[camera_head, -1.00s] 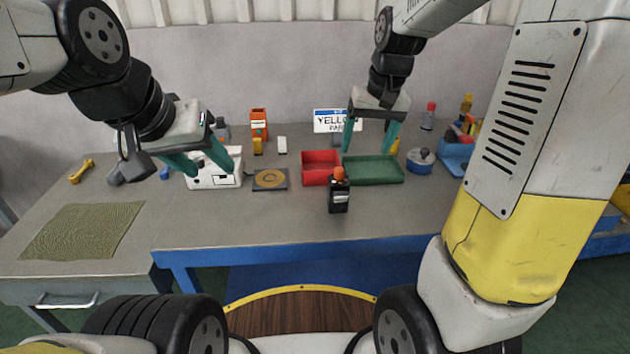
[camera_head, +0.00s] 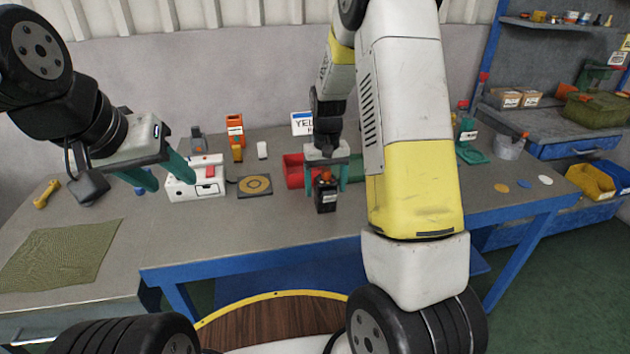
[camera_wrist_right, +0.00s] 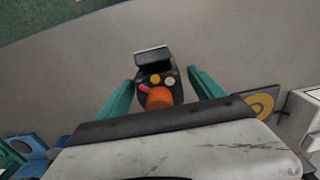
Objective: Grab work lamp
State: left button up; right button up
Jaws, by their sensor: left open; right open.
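A small black upright device with an orange top (camera_head: 326,200), which looks like the work lamp, stands near the front edge of the grey bench. My right gripper (camera_head: 324,180) is open, with its green fingers on either side of the device's upper part. In the right wrist view the device (camera_wrist_right: 153,61) sits between the spread fingers, its orange knob close to the palm; gaps show on both sides. Whether a finger touches it I cannot tell. My left gripper (camera_head: 174,182) is open and empty, in front of the white box at the left.
The white box (camera_head: 208,188) has a red part on top. A red bin (camera_head: 292,172) is just behind the device, with a green tray (camera_head: 356,168) beside it, partly hidden by my right arm. A dark plate with a yellow ring (camera_head: 255,186) lies left of it.

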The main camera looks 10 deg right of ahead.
jog(key=shift+f, duration=0.65)
grip_shut()
jog(key=shift+r, duration=0.2)
